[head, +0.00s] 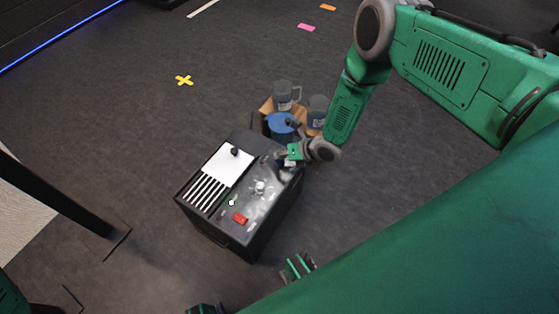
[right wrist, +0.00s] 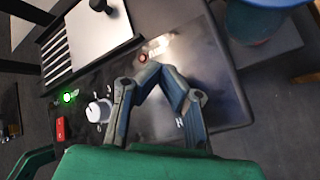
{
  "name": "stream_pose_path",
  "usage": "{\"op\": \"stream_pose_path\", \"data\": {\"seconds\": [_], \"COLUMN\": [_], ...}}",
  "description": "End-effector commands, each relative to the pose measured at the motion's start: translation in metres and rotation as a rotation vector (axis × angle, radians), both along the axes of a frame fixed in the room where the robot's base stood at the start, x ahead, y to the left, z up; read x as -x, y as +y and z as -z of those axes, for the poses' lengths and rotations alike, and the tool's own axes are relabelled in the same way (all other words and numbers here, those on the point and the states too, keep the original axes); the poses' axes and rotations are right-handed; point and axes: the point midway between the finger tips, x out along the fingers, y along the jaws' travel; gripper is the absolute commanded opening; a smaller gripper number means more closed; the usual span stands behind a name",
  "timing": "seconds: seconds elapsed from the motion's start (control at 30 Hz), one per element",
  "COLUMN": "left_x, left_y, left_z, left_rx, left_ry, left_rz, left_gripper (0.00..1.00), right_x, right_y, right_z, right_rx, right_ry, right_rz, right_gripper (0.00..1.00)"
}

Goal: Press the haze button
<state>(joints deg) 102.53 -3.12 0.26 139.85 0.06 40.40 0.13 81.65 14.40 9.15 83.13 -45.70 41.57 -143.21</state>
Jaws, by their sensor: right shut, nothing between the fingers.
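A black control box (head: 221,226) stands on the floor with a dark panel on its top. In the right wrist view, a small round red button (right wrist: 143,58) sits beside a bright label patch. A green-lit button (right wrist: 68,96), a pale knob (right wrist: 98,110) and a red rocker (right wrist: 61,128) lie further left. I cannot read any label, so I cannot tell which button is haze. My right gripper (right wrist: 155,71) is shut and empty, its tips close to the red button; contact is unclear. In the head view, the right gripper (head: 283,155) is over the panel's far right part.
A white plate (head: 229,165) with a black knob and a slatted strip (head: 206,192) cover the panel's left side. Open floor lies left, with a yellow cross (head: 184,80).

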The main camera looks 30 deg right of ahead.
Motion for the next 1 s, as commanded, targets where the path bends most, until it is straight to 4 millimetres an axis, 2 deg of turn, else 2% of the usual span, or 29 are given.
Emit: {"op": "stream_pose_path", "data": {"seconds": [1.0], "left_x": [0.0002], "left_y": [-0.0001], "left_z": [0.0028], "left_rx": [0.000], "left_ry": [0.000], "left_rz": [0.000], "left_gripper": [0.45], "right_x": [0.0006], "right_y": [0.0013], "right_z": [0.0066], "right_rx": [0.000], "right_ry": [0.000], "right_rz": [0.000], "right_gripper": [0.00]}}
